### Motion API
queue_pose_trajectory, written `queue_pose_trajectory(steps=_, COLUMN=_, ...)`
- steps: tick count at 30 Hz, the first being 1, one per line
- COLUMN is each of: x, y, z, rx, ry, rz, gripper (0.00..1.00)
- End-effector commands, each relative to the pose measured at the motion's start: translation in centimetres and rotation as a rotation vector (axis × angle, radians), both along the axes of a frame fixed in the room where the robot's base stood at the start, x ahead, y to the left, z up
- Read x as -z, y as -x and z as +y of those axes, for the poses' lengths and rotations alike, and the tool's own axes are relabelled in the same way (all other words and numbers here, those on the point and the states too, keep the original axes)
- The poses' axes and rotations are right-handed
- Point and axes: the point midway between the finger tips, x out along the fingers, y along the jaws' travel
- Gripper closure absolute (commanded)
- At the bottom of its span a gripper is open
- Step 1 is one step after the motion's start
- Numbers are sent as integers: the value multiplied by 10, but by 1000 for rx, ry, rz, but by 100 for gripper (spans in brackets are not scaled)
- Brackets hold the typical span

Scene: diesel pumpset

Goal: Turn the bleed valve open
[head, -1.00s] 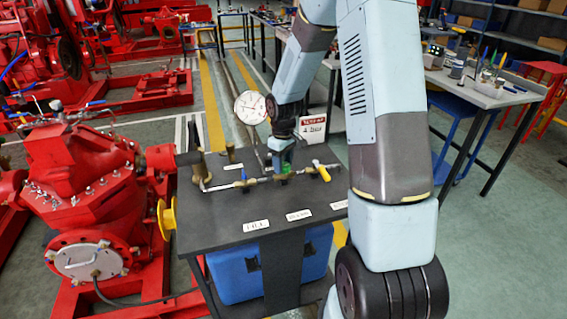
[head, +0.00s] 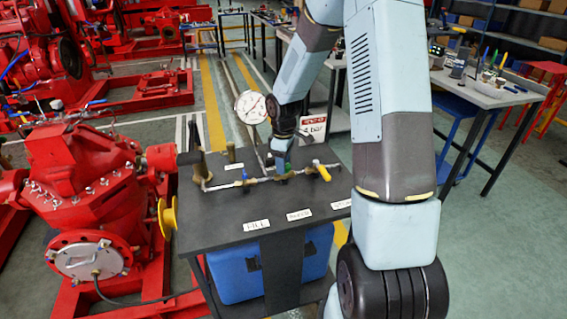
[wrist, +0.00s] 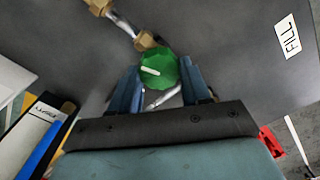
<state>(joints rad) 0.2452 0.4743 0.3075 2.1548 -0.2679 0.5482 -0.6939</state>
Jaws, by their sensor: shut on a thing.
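The green valve knob (wrist: 158,68), round and ridged with a white mark on its face, sits between the two blue fingers of my gripper (wrist: 163,84) in the wrist view. My gripper is shut on it. In the head view, my gripper (head: 282,166) points down onto the small pipe run (head: 258,180) on the dark bench. The knob is mostly hidden there behind the fingers. I take it to be the bleed valve, but the middle label (head: 299,214) in front of it is too small to read surely.
A yellow-handled valve (head: 321,168) stands close on the right, and a small blue-handled one (head: 245,177) on the left. A round dial gauge (head: 250,107) rises behind. The dark bench top (head: 225,222) has clear room in front. A red pump (head: 75,185) stands to the left.

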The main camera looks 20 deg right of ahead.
Motion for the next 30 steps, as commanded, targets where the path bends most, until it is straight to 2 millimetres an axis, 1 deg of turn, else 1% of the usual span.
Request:
queue_pose_trajectory(steps=4, x=-1, y=-1, z=0, rx=1, ry=0, rz=-4, gripper=84)
queue_pose_trajectory(steps=5, x=-1, y=-1, z=-1, rx=1, ry=0, rz=-4, gripper=52)
queue_pose_trajectory(steps=12, x=0, y=-1, z=0, rx=2, ry=0, rz=-2, gripper=29)
queue_pose_trajectory(steps=13, x=0, y=-1, z=0, rx=2, ry=0, rz=-1, gripper=28)
queue_pose_trajectory(steps=20, x=-1, y=0, z=0, rx=2, ry=1, rz=-1, gripper=28)
queue_pose_trajectory(steps=23, x=-5, y=-1, z=-1, rx=2, ry=0, rz=-2, gripper=28)
queue_pose_trajectory(steps=26, x=-16, y=-1, z=-1, rx=3, ry=1, rz=-4, gripper=28)
queue_pose_trajectory(steps=30, x=-41, y=-2, z=-1, rx=3, ry=1, rz=-7, gripper=28)
